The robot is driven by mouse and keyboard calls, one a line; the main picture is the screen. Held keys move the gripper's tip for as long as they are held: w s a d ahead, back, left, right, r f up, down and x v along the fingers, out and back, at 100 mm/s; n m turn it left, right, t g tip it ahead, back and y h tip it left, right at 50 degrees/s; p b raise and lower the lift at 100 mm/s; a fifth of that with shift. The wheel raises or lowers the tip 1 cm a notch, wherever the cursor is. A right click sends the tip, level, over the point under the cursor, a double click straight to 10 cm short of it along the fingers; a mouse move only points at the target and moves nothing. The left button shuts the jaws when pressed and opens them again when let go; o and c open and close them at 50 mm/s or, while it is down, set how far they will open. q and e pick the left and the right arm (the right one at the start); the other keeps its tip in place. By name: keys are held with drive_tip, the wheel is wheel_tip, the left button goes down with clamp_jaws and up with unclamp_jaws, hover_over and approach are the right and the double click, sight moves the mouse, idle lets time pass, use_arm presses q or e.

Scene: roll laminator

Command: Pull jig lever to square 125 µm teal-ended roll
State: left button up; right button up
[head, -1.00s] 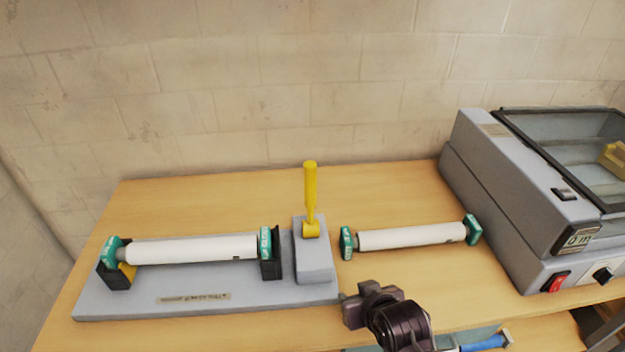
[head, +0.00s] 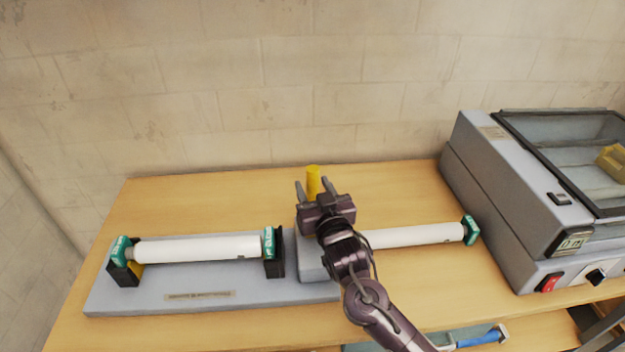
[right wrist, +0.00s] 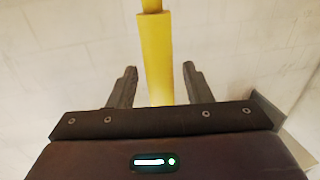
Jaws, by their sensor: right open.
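The yellow jig lever (head: 313,180) stands upright on the grey block (head: 310,263) at the right end of the jig. My right gripper (head: 314,188) is open, with one finger on each side of the lever. In the right wrist view the lever (right wrist: 156,60) runs between the open fingertips (right wrist: 160,72), with gaps on both sides. A white roll with teal ends (head: 198,249) lies in the black cradles of the jig (head: 130,301). The lever's lower part is hidden behind my gripper. My left gripper is not in view.
A second white, teal-ended roll (head: 415,236) lies on the wooden table (head: 215,198) right of the jig, its left end hidden by my arm. The grey laminator (head: 500,200) stands at the right. A blue-handled item (head: 485,339) is at the front edge.

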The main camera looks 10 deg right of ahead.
drive_tip(key=shift+w+a, duration=0.1)
drive_tip(key=shift+w, duration=0.4)
clamp_jaws()
